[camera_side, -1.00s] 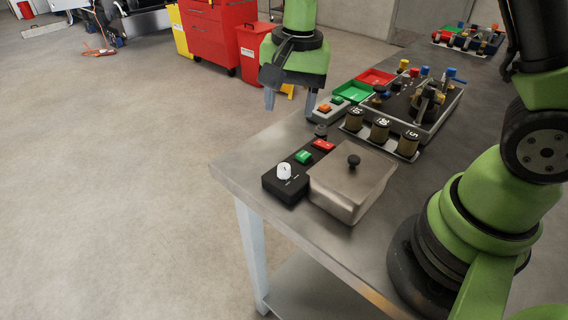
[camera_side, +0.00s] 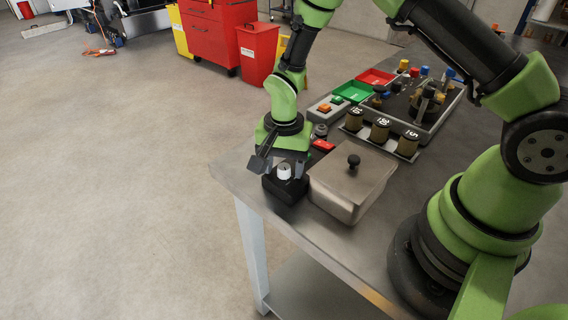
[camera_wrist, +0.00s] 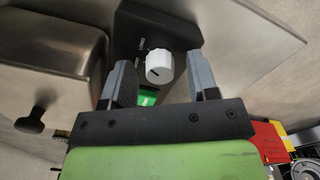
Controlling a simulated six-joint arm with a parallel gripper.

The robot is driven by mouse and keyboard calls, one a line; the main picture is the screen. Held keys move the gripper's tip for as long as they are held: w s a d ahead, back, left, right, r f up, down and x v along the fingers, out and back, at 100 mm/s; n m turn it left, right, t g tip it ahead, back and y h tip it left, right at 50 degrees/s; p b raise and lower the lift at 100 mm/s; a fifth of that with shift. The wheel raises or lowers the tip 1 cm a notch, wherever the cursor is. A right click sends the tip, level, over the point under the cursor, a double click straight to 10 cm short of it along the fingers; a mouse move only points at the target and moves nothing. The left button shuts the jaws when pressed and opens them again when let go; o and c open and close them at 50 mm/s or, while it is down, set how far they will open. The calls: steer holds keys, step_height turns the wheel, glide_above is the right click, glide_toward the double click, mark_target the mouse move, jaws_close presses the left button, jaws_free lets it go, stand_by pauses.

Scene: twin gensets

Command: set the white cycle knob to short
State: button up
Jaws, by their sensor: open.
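The white cycle knob (camera_side: 284,171) sits on the end of a black control box (camera_side: 285,190) near the table's edge. In the wrist view the knob (camera_wrist: 159,66) shows a dark pointer line on its face, with the word LONG beside it and another label partly hidden. My gripper (camera_wrist: 162,72) is open, with one finger on each side of the knob and a visible gap on both sides. In the side view my gripper (camera_side: 281,168) is low over the box and hides part of it. The green button (camera_wrist: 148,97) shows between the fingers.
A metal box with a lidded knob (camera_side: 352,182) stands right beside the control box. A red button (camera_side: 323,145), an orange-button box (camera_side: 327,109) and several labelled cylinders (camera_side: 380,130) lie behind. The table's front-left edge (camera_side: 236,190) is close.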

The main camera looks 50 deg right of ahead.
steer(key=shift+f, duration=0.1)
steer(key=c, duration=0.9)
steer(key=shift+c, duration=0.2)
steer(key=shift+n, duration=0.4)
steer(key=n, duration=0.5)
steer(key=shift+n, duration=0.4)
steer(key=n, duration=0.5)
steer(key=shift+n, duration=0.3)
steer(key=o, duration=0.9)
